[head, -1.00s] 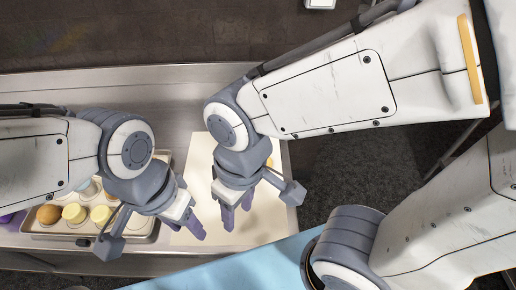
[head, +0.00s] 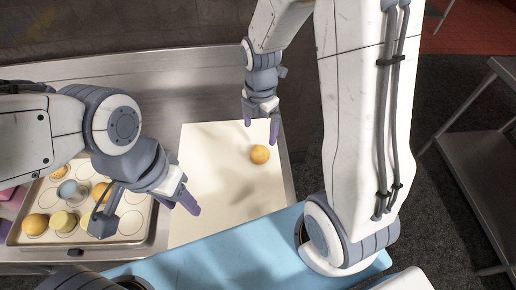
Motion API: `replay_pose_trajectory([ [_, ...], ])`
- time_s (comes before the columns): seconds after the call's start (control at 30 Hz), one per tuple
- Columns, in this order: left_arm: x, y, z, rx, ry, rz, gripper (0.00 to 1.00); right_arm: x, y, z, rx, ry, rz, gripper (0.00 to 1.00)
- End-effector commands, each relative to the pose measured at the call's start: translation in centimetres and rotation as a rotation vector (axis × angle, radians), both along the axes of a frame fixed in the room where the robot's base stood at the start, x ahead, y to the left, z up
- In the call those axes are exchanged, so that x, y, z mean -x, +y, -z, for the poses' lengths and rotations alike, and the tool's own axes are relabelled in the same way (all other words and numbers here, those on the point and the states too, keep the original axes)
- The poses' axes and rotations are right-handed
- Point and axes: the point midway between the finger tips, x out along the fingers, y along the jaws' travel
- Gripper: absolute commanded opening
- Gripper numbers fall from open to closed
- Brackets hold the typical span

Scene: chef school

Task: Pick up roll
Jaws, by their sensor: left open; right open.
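A round golden roll (head: 260,154) lies on the cream board (head: 205,165), toward its right side. My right gripper (head: 261,128) is open and empty, just above the roll in the head view, with its fingers pointing toward the board. Whether it touches the board I cannot tell. My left gripper (head: 180,203) is open over the left edge of the board, apart from the roll. More round rolls, one of them at the tray's near left (head: 35,224), sit on a metal tray at the left, partly hidden by my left arm.
The metal tray (head: 112,243) has printed circles and also holds a pale yellow piece (head: 63,222) and a bluish cup (head: 68,190). A light blue surface (head: 230,245) runs along the front. A steel shelf rack (head: 490,150) stands at the right. Most of the board is bare.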

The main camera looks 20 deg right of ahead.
Motion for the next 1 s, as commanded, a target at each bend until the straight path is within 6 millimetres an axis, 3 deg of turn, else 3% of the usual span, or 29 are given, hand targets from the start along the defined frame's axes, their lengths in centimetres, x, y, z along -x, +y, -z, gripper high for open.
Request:
replay_pose_trajectory([
  [0.2, 0.0, 0.0, -0.1, 0.0, 0.0, 0.0, 0.5, -0.4, -1.3, 2.2, 0.002, 0.009, -0.084, 1.0],
  [0.4, 0.0, 0.0, -0.4, 0.0, 0.0, 0.0, 0.5, -0.4, -1.3, 5.1, 0.003, 0.007, -0.084, 1.0],
  [0.67, 0.0, 0.0, -0.9, 0.0, 0.0, 0.0, 0.5, -0.4, -1.1, 6.9, 0.003, 0.007, -0.083, 1.0],
  [1.0, 0.0, 0.0, -2.0, 0.0, 0.0, -0.001, 0.5, -0.5, -0.6, 10.9, 0.001, 0.005, -0.083, 1.0],
])
